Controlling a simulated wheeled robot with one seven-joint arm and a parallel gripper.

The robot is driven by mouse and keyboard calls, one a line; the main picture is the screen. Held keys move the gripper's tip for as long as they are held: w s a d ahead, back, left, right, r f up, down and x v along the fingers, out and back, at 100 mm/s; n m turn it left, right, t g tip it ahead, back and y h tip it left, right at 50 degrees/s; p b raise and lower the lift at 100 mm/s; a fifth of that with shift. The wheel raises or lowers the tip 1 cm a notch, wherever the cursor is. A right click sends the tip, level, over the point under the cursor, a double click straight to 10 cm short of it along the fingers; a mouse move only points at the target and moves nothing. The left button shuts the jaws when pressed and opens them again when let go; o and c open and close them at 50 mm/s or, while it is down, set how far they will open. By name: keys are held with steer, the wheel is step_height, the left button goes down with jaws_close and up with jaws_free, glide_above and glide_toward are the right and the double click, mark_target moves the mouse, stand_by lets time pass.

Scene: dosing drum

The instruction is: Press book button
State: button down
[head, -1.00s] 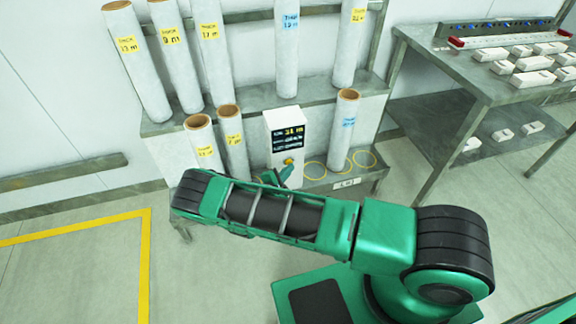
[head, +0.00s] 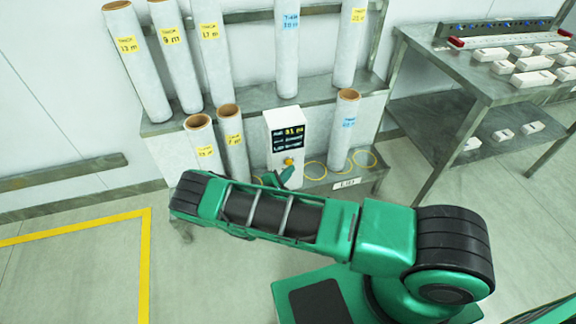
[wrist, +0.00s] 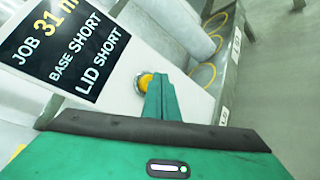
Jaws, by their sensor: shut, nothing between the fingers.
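The book button is a round orange-yellow button (wrist: 146,82) on the front of a white box (head: 286,136). In the head view the button (head: 288,161) sits below the box's dark display (head: 289,138). In the wrist view the display (wrist: 68,43) reads JOB 31 m, BASE SHORT, LID SHORT. My gripper (wrist: 160,80) is shut and empty, with its green fingertips right at the button, overlapping its right part. I cannot tell whether they touch it. In the head view my gripper (head: 286,174) shows just below the button, partly behind my arm.
White tubes with yellow or blue labels stand on the stepped rack, some beside the box, such as a tube at its left (head: 232,141) and one at its right (head: 343,130). Yellow rings (head: 315,170) mark the lower shelf. A metal table (head: 490,75) with white blocks stands at right.

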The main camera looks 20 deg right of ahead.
steer(key=shift+s, duration=0.3)
steer(key=shift+s, duration=2.5)
